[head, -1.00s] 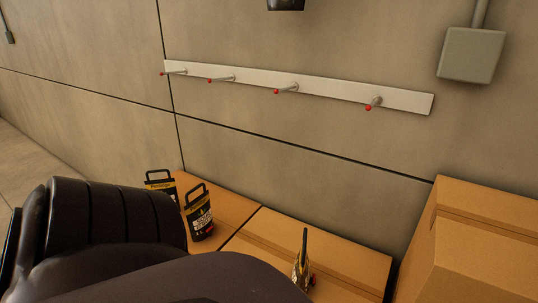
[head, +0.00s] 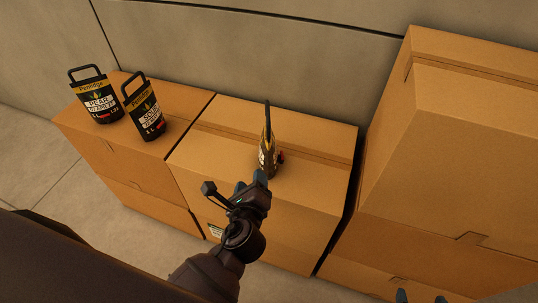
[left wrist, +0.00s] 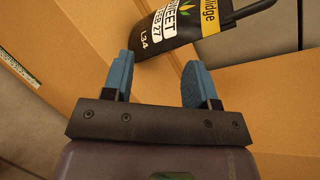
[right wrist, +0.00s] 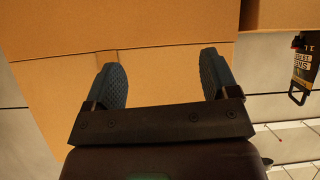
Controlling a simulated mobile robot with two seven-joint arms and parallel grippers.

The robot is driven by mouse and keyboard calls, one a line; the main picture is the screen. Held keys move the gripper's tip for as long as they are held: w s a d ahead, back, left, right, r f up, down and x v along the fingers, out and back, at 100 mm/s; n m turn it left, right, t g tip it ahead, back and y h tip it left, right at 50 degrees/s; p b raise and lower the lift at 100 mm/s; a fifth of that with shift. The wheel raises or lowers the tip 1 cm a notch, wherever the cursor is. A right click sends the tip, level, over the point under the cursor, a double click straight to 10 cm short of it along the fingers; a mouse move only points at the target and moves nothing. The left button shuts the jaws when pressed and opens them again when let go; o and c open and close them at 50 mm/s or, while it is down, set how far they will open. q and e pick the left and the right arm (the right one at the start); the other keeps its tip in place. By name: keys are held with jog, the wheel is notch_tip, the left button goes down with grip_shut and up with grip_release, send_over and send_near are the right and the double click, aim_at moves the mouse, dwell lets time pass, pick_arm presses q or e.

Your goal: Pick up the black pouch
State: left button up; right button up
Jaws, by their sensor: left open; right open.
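Three black pouches with yellow bands and loop handles are in the head view. One (head: 267,152) stands upright, seen nearly edge-on, on the middle box. The other two, marked PEAR (head: 98,102) and SOUR (head: 144,108), stand on the left box. My left gripper (head: 258,181) is open at the near side of the edge-on pouch. My right gripper (head: 420,297) is open and empty, also in the right wrist view (right wrist: 162,75).
The middle cardboard box (head: 225,120) has free room around its pouch. A taller box stack (head: 450,150) stands on the right, across a narrow dark gap. A grey wall (head: 250,45) is behind. In the right wrist view, my right gripper faces cardboard (right wrist: 165,65).

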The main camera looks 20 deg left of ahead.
aim_at(269, 148)
pick_arm(q)
jog(key=w+r+m+b, duration=0.1)
jog(key=w+m, duration=0.1)
jog(key=w+d+m+t+y+b, duration=0.1)
jog(key=w+m, duration=0.2)
jog(key=w+d+r+m+t+y, duration=0.1)
jog(key=w+m, duration=0.1)
jog(key=w, duration=0.1)
jog(key=shift+d+r+m+b, duration=0.1)
jog(key=shift+r+m+b, duration=0.2)
jog(key=shift+r+b, duration=0.1)
jog(key=x, duration=0.4)
jog(key=shift+w+a+b, duration=0.25)
jog(key=shift+b, duration=0.05)
jog(key=shift+w+a, duration=0.1)
jog(key=shift+w, duration=0.2)
pick_arm(e)
jog(key=shift+g, duration=0.4)
jog(key=f, duration=0.2)
jog(key=s+f, duration=0.1)
jog(key=f, duration=0.1)
jog(key=shift+f, duration=0.4)
